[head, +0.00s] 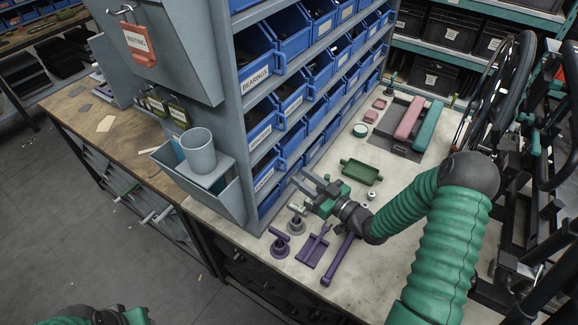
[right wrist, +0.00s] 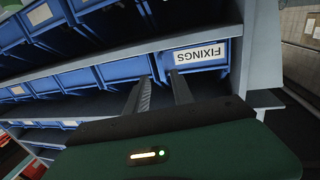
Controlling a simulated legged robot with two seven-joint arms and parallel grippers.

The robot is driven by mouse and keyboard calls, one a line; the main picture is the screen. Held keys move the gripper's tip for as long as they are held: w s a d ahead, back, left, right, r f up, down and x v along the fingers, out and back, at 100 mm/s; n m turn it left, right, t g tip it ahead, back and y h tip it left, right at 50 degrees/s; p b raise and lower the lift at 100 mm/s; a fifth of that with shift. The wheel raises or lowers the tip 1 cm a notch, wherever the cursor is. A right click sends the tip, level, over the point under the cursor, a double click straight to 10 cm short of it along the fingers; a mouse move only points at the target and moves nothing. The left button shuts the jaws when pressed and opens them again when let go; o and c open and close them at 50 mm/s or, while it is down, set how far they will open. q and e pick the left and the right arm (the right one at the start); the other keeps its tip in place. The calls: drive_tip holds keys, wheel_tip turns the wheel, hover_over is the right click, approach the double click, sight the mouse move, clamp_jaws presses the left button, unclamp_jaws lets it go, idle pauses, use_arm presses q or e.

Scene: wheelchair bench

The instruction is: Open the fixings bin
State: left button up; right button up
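The fixings bin (right wrist: 190,62) is a blue bin with a white FIXINGS label, upside down in the right wrist view. It sits in the end place of its row, beside the grey rack side. In the head view its label is not readable. My right gripper (head: 301,181) is at the lower bins near the rack's front corner. In the right wrist view its two fingers (right wrist: 158,88) are apart with nothing between them, their tips close to the bin's edge. I cannot tell whether they touch it. Only part of my left gripper (head: 130,316) shows at the bottom edge; its fingers are hidden.
The grey rack (head: 228,110) holds several rows of blue bins, including a BEARINGS bin (head: 256,78). A grey cup (head: 199,152) stands left of the rack. Wheelchair wheels (head: 510,90) stand right.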

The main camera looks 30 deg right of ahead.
drive_tip(key=x, duration=0.6)
drive_tip(key=shift+a+p, duration=0.15)
drive_tip(key=shift+p, duration=0.15)
drive_tip(key=shift+s, duration=0.15)
clamp_jaws()
drive_tip(key=shift+r, duration=0.1)
idle(0.7)
